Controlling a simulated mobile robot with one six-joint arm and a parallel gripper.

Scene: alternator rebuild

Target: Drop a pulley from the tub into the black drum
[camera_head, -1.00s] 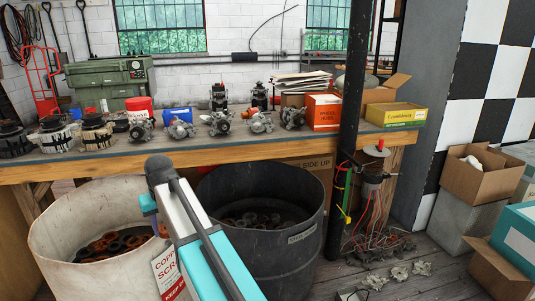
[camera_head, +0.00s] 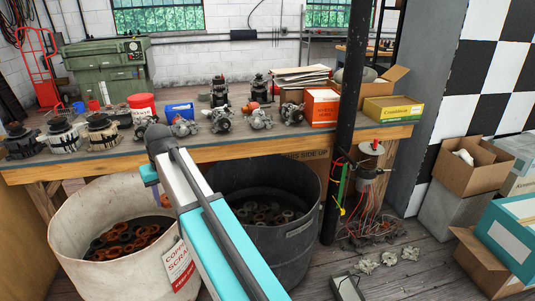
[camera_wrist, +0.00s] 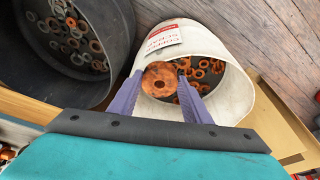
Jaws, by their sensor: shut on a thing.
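A white tub (camera_head: 64,230) with a "copper scrap" label stands at the lower left of the head view, holding several orange-brown and dark rings. It also shows in the wrist view (camera_wrist: 240,95). The black drum (camera_head: 318,228) stands to its right, with several dull rings inside; in the wrist view the drum (camera_wrist: 115,30) is at upper left. My gripper (camera_wrist: 160,82) is shut on an orange-brown pulley (camera_wrist: 161,78) with a centre hole, seen over the tub's mouth. In the head view my arm largely hides the gripper (camera_head: 151,182).
A long workbench (camera_head: 240,145) behind both containers carries alternators, boxes and a red bucket (camera_head: 142,105). A black post (camera_head: 344,130) rises right of the drum. Loose parts lie on the floor (camera_head: 400,280) at right.

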